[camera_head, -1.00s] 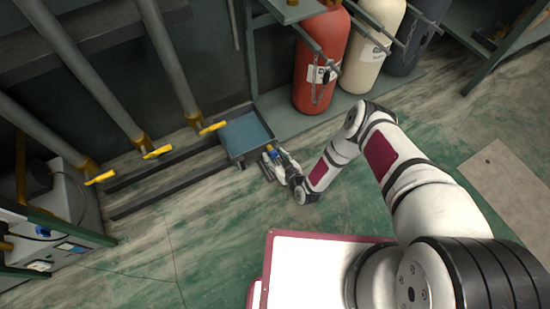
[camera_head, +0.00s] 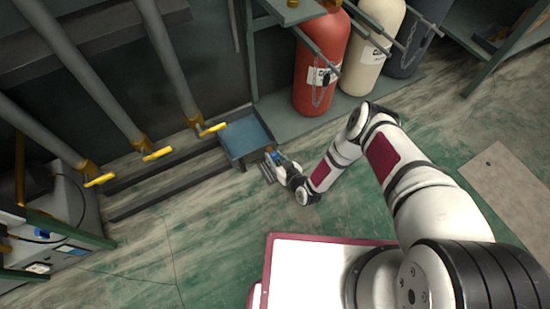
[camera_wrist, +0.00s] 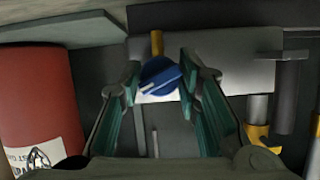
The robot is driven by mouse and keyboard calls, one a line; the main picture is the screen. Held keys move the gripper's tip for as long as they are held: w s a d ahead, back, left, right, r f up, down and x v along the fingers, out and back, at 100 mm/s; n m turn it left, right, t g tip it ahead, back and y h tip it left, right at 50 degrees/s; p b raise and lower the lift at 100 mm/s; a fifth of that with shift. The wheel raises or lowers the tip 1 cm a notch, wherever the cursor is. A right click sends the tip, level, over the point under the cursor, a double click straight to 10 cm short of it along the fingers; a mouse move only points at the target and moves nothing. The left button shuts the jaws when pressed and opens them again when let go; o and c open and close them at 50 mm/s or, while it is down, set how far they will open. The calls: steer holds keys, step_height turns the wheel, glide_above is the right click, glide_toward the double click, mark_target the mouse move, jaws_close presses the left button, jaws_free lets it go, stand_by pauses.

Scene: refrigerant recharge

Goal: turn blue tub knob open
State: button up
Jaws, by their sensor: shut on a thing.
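The blue knob (camera_wrist: 160,77) with a pale pointer mark sits on a short yellow stem (camera_wrist: 157,42) in the wrist view. My gripper (camera_wrist: 159,92) is shut on the knob, one teal-padded finger on each side. In the head view the blue tub (camera_head: 246,139) is a shallow open tray at the foot of the wall. My gripper (camera_head: 271,164) is low at the tub's front right corner. A small patch of blue shows there at the fingers, and the arm's end partly hides the knob.
A red cylinder (camera_head: 320,65) and a cream cylinder (camera_head: 368,45) stand right of the tub. Pipes with yellow handles (camera_head: 157,154) come down at the left. The green floor (camera_head: 215,220) in front is mostly clear.

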steer(key=shift+d+f+m+g+y, duration=0.1)
steer(key=shift+m+g+y, duration=0.65)
steer(key=shift+m, duration=0.95)
steer(key=shift+y, duration=0.35)
steer(key=o, duration=1.1)
steer(key=v, duration=1.2)
steer(key=shift+s+f, duration=0.1)
